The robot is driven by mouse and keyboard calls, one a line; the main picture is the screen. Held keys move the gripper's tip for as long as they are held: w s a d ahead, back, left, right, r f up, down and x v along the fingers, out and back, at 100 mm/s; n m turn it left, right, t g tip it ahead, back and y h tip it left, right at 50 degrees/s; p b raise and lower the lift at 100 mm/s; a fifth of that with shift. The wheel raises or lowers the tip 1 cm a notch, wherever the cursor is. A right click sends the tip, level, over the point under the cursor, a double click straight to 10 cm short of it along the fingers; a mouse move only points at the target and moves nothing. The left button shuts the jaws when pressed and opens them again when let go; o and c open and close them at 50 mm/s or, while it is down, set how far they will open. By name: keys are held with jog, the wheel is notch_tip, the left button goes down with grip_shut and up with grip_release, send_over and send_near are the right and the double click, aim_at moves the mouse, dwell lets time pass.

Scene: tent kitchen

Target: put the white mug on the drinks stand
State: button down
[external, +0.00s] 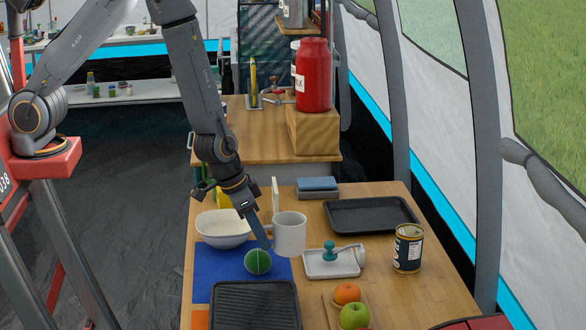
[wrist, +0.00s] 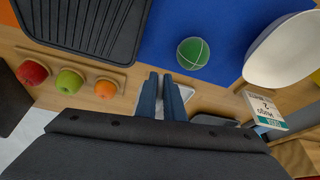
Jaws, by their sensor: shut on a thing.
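The white mug (external: 290,235) is upright at my gripper (external: 264,242), above or on the middle of the near table; I cannot tell whether it touches the top. My gripper points down at the mug's left side, shut on it by what looks like its handle. In the wrist view my two blue-grey fingertips (wrist: 161,92) show close together, and the mug is not clearly seen. I cannot tell for sure which thing is the drinks stand; a wooden block (external: 313,133) on the back table bears a red jar (external: 313,76).
Around the mug are a white bowl (external: 222,229), a green ball (external: 257,262) on a blue mat (external: 225,268), a grill plate (external: 240,305), a white tray (external: 318,266), a can (external: 408,248), a black tray (external: 370,215) and fruit (external: 354,315). A tap (external: 272,88) stands behind.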

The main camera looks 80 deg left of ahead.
jog(key=shift+r, duration=0.5)
jog(key=shift+w+r, duration=0.15)
jog(key=shift+w, duration=0.05)
jog(key=w+a+r+m+h+b, duration=0.2)
jog(key=w+a+r+m, duration=0.4)
jog(key=r, duration=0.4)
jog(key=w+a+f+b, duration=0.1)
jog(key=w+a+b, duration=0.15)
jog(key=a, duration=2.95)
jog(key=s+a+n+b, duration=0.1)
jog(key=s+a, duration=0.4)
jog(key=a, duration=0.4)
jog(key=s+a+b, duration=0.1)
jog(key=s+a, duration=0.3)
jog(key=a, duration=0.6)
jog(key=s+a+f, duration=0.2)
jog(key=s+a, duration=1.5)
jog(key=s, duration=0.2)
jog(key=f, duration=0.3)
jog(key=f+p, duration=0.1)
jog(key=f, duration=0.5)
jog(key=shift+w+p, duration=0.25)
jog(key=shift+p, duration=0.15)
